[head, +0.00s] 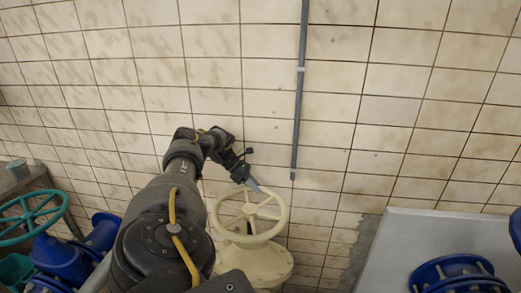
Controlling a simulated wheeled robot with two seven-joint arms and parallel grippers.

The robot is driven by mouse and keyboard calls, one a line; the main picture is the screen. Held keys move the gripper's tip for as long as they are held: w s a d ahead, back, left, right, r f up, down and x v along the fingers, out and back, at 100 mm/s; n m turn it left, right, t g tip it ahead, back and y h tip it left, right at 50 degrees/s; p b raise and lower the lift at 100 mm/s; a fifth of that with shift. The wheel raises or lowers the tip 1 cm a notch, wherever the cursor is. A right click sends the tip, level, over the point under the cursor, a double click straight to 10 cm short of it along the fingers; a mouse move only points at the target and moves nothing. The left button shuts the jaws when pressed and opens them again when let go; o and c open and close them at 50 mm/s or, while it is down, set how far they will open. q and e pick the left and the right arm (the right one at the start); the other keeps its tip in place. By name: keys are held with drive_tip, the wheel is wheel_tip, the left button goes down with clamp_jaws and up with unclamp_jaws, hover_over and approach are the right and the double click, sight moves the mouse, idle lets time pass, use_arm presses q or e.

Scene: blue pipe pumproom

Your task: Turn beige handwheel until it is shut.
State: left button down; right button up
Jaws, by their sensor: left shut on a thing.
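The beige handwheel (268,214) shows in the head view, right of the middle of my left arm, on top of a beige valve body (262,262). It has a round rim with several spokes. My left gripper (252,186) reaches over from the left and is shut on the far side of the rim, near its top in the picture. The fingers are small in the picture and partly cover the rim there. The near left part of the wheel and valve is partly hidden by my arm. My right gripper is not in view.
A teal handwheel (30,211) on blue pipework (60,260) stands at the left. A grey pipe (300,90) runs down the tiled wall (400,80) behind. A light grey panel (400,240) and a blue flange (457,272) are at the right.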

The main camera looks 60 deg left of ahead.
use_arm(q)
drive_tip(key=shift+d, duration=0.15)
drive_tip(key=c, duration=1.2)
unclamp_jaws()
drive_tip(key=shift+w, duration=0.1)
drive_tip(key=shift+o, duration=0.2)
drive_tip(key=shift+a+r, duration=0.2)
drive_tip(key=p+v, duration=0.1)
drive_tip(key=v, duration=0.4)
drive_tip(key=shift+s+a+r+p, duration=0.1)
drive_tip(key=shift+s+r+p, duration=0.2)
drive_tip(key=shift+p, duration=0.1)
drive_tip(key=shift+s+a+r, duration=0.3)
drive_tip(key=shift+a+r, duration=0.05)
drive_tip(key=shift+r, duration=0.05)
